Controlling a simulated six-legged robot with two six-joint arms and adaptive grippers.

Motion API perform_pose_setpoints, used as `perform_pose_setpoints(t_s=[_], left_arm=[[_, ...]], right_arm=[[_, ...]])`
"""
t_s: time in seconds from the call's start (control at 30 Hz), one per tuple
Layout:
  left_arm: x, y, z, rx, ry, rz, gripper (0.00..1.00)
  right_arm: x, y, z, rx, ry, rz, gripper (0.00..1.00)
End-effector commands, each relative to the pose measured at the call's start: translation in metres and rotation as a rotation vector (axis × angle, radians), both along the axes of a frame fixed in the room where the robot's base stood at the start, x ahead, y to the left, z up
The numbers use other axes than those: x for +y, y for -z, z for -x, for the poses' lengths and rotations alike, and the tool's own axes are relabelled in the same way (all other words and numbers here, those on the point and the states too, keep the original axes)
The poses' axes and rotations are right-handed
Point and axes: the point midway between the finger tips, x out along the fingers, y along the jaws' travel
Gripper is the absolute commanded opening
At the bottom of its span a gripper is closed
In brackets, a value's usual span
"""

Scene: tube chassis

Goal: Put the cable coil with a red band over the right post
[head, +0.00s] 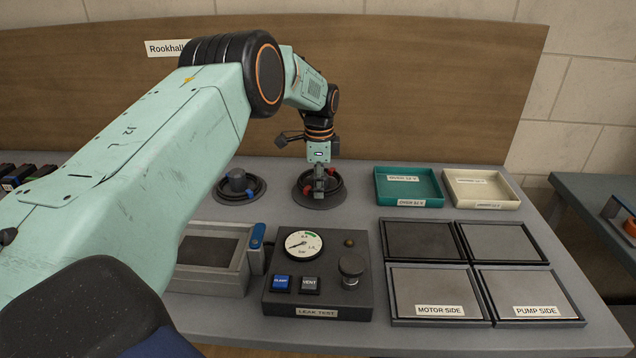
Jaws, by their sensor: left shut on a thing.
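The cable coil with a red band (303,184) is a dark ring with red marks, at the middle of the bench's back part. It lies low over a round dark base (322,204), which appears to be that of the right post. My left gripper (320,190) points down and is shut on the coil. The gripper hides the middle of the ring, so I cannot tell whether the post stands through it or whether the coil rests on the base. My right gripper is not in view.
A blue-banded coil (258,185) lies around the left post (238,181). In front stand a leak test box (318,298) and a grey device (208,281). To the right are a teal tray (408,203), a cream tray (481,204) and several framed plates (425,320).

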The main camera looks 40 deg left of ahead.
Motion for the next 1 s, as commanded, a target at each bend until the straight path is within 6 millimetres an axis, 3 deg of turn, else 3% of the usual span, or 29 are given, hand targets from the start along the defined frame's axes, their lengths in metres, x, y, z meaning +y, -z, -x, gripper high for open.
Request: perform_pose_setpoints(t_s=[0.2,1.0], left_arm=[[0.0024,0.0147,-0.0006,-0.001,0.0,-0.001,0.0],[0.0046,0.0134,-0.0015,-0.002,0.0,0.0,0.0]], right_arm=[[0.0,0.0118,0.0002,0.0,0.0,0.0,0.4],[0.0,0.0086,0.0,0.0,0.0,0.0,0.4]])
